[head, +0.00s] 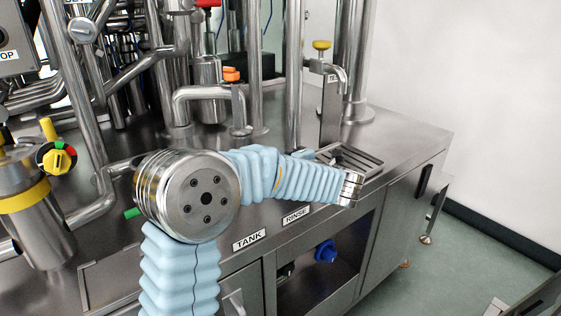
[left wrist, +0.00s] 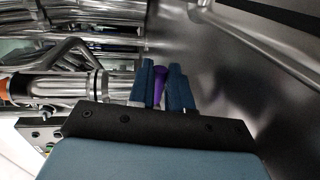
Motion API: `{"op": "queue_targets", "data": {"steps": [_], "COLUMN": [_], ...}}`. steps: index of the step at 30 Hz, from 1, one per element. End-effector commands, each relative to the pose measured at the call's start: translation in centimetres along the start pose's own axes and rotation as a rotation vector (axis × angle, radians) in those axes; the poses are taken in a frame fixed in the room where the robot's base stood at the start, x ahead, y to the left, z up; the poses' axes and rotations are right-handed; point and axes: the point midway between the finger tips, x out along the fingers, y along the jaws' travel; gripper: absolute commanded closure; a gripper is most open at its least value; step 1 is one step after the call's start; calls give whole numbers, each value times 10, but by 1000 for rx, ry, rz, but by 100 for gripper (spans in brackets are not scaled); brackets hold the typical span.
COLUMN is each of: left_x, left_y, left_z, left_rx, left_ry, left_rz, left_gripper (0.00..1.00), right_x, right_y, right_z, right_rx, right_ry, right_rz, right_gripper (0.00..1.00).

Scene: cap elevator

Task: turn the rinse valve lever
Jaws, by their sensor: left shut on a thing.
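In the left wrist view, the two blue fingers of my left gripper (left wrist: 162,70) are closed on either side of a purple lever (left wrist: 160,86), apparently the rinse valve lever. Only a narrow purple strip shows between the fingers. In the head view, my blue-sleeved left arm reaches right across the front of the steel bench, and I cannot make out its fingers or the lever there. The RINSE label (head: 296,215) is on the bench's front edge, just below my forearm. My right gripper is in neither view.
A TANK label (head: 249,240) and a green handle (head: 133,213) are left of the RINSE label. Steel pipes, an orange-topped valve (head: 231,75) and a yellow-knobbed tap (head: 321,50) stand behind my arm. A slotted drain (head: 350,160) lies beside my wrist.

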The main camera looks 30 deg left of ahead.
Motion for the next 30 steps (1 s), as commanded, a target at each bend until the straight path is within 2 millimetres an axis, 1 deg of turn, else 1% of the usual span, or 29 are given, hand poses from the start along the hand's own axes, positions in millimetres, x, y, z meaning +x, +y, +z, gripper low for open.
{"op": "queue_targets", "data": {"steps": [5,6,11,19,22,26,30], "left_x": [-1,-1,0,-1,-7,-29,-64], "left_y": [-2,-2,-1,-1,-1,-2,-3], "left_z": [1,1,0,0,1,1,1], "left_rx": [3,3,2,0,0,0,0], "left_ry": [-2,-2,-1,0,-3,-4,-6], "left_rz": [-2,-2,-2,-1,-1,-1,0], "left_gripper": [100,80,56,56,56,56,56], "right_x": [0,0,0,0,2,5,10], "right_y": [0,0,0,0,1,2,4], "right_z": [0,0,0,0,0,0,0], "right_rx": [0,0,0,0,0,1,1], "right_ry": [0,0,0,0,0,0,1], "right_rz": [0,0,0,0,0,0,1], "right_gripper": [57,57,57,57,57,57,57]}}
